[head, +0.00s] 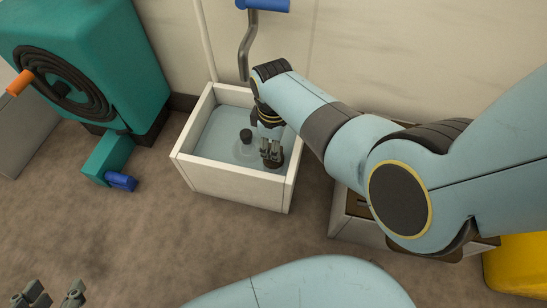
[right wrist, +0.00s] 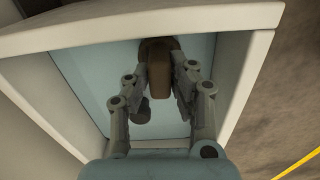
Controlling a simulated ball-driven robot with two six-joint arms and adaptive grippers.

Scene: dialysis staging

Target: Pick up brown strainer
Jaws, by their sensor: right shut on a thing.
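The brown strainer (right wrist: 158,62) is between the fingers of my right gripper (right wrist: 160,78) in the right wrist view, inside the white-walled bin. In the head view only a small brown part of the strainer (head: 273,162) shows below the fingers of my right gripper (head: 270,151). That gripper is shut on the strainer, over the right part of the bin. Its lower edge and any contact with the bin floor are hard to tell. My left gripper (head: 54,294) is at the bottom left of the head view, fingers apart and empty.
The white bin (head: 235,187) has a pale blue inside. A clear vessel with a dark cap (head: 246,136) stands left of my right gripper. A teal machine (head: 110,50) stands at left. A blue-handled grey crank (head: 247,45) hangs behind the bin. Floor in front is clear.

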